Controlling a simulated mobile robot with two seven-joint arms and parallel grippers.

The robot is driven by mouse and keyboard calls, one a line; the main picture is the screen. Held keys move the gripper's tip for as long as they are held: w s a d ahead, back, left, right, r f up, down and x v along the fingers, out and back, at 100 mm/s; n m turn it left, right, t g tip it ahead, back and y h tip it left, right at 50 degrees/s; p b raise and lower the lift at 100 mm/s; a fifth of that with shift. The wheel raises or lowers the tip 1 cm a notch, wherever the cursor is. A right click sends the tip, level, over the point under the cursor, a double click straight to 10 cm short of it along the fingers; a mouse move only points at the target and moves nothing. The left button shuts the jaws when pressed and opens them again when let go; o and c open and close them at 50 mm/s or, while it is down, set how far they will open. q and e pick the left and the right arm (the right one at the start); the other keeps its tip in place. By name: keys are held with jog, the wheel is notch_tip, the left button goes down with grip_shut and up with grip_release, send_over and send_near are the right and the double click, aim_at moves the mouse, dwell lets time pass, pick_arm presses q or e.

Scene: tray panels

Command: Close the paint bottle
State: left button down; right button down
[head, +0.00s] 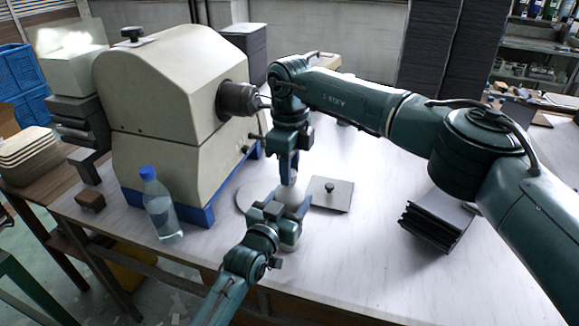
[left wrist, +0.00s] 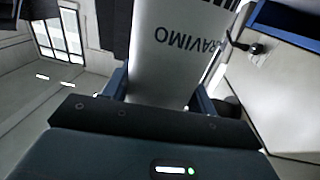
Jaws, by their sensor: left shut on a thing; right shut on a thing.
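The white paint bottle (head: 288,193) stands between my two grippers near the middle of the table in the head view. My left gripper (head: 284,208) is shut on its body from the front. In the left wrist view the bottle (left wrist: 178,62) shows dark lettering, upside down, between the blue fingers. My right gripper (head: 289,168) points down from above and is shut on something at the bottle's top. Its fingers hide that thing, so I cannot tell the cap or how it sits on the neck.
A beige machine (head: 165,95) on a blue base stands at left, with a clear blue-capped bottle (head: 160,205) before it. A square plate with a knob (head: 338,202) lies right of the paint bottle. Dark stacked panels (head: 432,226) lie further right. Bare table lies between.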

jog(key=m, duration=0.4)
jog(key=shift+m, duration=0.3)
jog(key=m, duration=0.8)
jog(key=shift+m, duration=0.3)
jog(key=m, duration=0.5)
jog(key=c, duration=1.1)
grip_release()
jog(key=shift+c, duration=0.2)
jog(key=shift+r, duration=2.2)
